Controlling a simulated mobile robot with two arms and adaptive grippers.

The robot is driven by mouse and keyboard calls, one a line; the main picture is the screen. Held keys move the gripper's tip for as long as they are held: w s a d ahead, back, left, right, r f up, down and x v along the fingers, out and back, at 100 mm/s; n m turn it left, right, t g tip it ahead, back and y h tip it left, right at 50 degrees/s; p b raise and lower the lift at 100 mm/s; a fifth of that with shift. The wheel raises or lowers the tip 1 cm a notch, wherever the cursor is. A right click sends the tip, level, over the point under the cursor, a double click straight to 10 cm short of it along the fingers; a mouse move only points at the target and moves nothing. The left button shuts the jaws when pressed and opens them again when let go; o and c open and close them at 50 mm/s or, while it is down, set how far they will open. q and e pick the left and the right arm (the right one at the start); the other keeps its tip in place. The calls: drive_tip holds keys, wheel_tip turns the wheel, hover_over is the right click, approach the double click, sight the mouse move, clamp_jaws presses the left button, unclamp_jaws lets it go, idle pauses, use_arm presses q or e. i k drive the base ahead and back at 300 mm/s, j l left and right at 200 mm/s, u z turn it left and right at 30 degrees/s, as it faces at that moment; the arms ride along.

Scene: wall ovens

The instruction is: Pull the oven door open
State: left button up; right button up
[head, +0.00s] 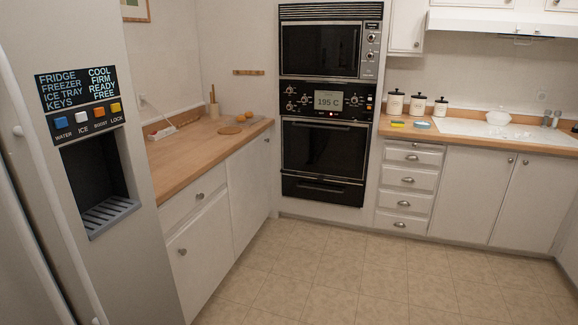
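The wall oven (325,150) is black and built into a tall white cabinet in the back corner. Its lower oven door (323,160) has a dark glass window and looks shut, with a horizontal handle along its top edge. A control panel (328,100) with knobs and a display reading 195 C sits above that door. A second unit with a dark window, the upper oven (320,50), is above the panel and also looks shut. Neither of my grippers shows in the head view.
A fridge (150,200) with a dispenser stands close at the left. A wooden counter (180,175) over white cabinets runs toward the oven. The tiled floor (340,275) before the oven is clear.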

sight(334, 148)
drive_tip(key=i, duration=2.2)
drive_tip(key=i+u, duration=0.1)
drive_tip(key=i, duration=0.45)
drive_tip(key=i+l+u, duration=0.1)
drive_tip(key=i, duration=0.45)
drive_tip(key=i+l+u, duration=0.1)
drive_tip(key=i, duration=0.4)
drive_tip(key=i+l+u, duration=0.1)
drive_tip(key=i, duration=0.45)
drive_tip(key=l, duration=0.1)
